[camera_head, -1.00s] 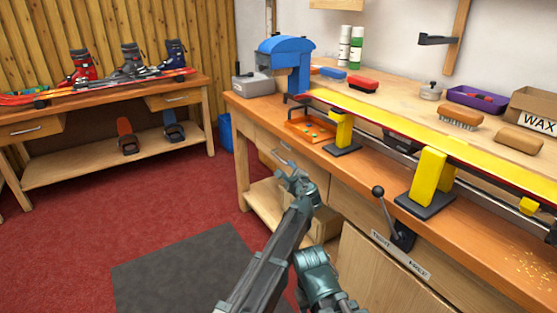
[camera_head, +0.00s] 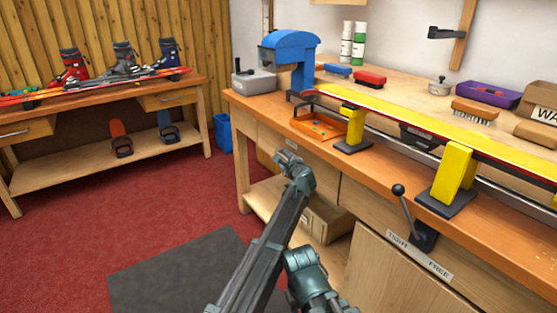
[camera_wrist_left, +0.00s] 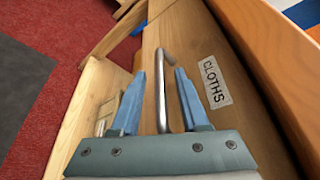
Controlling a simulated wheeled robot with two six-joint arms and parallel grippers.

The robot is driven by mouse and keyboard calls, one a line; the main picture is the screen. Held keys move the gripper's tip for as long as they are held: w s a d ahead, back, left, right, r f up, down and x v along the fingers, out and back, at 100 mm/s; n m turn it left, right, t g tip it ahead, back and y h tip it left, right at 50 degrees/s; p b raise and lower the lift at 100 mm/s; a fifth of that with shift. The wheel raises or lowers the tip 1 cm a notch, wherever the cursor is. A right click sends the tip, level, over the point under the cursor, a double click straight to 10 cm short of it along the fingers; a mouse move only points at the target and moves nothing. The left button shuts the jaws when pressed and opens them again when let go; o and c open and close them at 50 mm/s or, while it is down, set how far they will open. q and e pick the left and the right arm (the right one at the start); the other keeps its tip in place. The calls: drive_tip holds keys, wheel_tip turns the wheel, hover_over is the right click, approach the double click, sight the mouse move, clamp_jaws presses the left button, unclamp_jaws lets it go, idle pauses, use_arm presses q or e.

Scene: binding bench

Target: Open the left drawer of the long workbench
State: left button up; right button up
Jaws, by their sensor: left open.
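The long workbench (camera_head: 372,172) runs along the right side of the head view. Its left drawer (camera_head: 261,133) has a wooden front below the orange-brown top edge and looks closed. In the left wrist view the drawer front (camera_wrist_left: 190,35) carries a label reading CLOTHS (camera_wrist_left: 215,82) and a grey metal bar handle (camera_wrist_left: 161,95). My left gripper (camera_head: 285,157) is at the drawer front and hides the handle in the head view. In the wrist view its blue fingers (camera_wrist_left: 158,80) are open, one on each side of the handle. Contact cannot be told. My right gripper is not seen.
A clamp lever (camera_head: 410,212) and yellow ski supports (camera_head: 447,178) are on the bench to the right, with a long yellow ski across them. A cardboard box (camera_head: 326,222) sits on the shelf below. Red floor (camera_head: 150,225) lies open to the left.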

use_arm(q)
drive_tip(key=shift+w, duration=0.15)
clamp_jaws()
idle(1.4)
